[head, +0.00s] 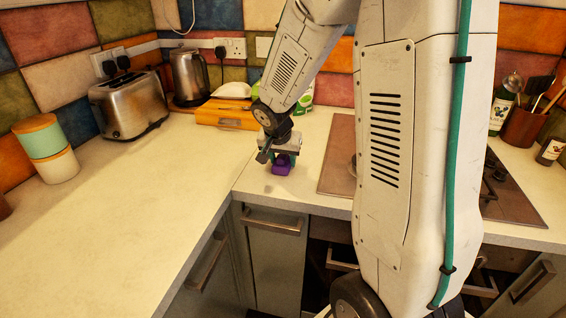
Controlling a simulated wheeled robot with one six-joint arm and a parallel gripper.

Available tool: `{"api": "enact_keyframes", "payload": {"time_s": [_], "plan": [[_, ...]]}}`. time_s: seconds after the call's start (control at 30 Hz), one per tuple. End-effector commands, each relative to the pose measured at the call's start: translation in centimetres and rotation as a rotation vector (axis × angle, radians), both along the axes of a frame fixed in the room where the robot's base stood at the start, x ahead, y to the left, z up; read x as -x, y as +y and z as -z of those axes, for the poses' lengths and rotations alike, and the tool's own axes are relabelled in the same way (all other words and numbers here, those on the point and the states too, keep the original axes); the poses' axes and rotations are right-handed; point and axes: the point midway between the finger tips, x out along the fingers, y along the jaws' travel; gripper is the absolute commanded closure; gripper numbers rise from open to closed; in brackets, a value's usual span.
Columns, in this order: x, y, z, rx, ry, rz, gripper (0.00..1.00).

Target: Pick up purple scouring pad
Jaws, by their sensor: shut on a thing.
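The purple scouring pad (282,167) is in the head view, at the counter's inner corner, left of the hob. My gripper (279,158) points down over it and is shut on it, with the upper part of the pad between the fingers. The lower part of the pad shows below the fingertips. I cannot tell whether the pad touches the counter or hangs just above it.
A brown hob (338,160) lies to the right, partly behind my arm. A wooden bread bin (226,114), a kettle (190,77) and a toaster (129,104) stand at the back. A canister (48,148) stands far left. The left counter (130,210) is clear.

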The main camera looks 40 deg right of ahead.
Motion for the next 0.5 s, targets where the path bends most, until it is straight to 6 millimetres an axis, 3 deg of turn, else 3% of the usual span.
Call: {"api": "enact_keyframes", "payload": {"time_s": [0.17,0.5], "plan": [[-0.1,0.0,-0.8,0.001,-0.004,0.000,0.81],[-0.1,0.0,-7.3,0.001,-0.006,0.002,0.81]]}}
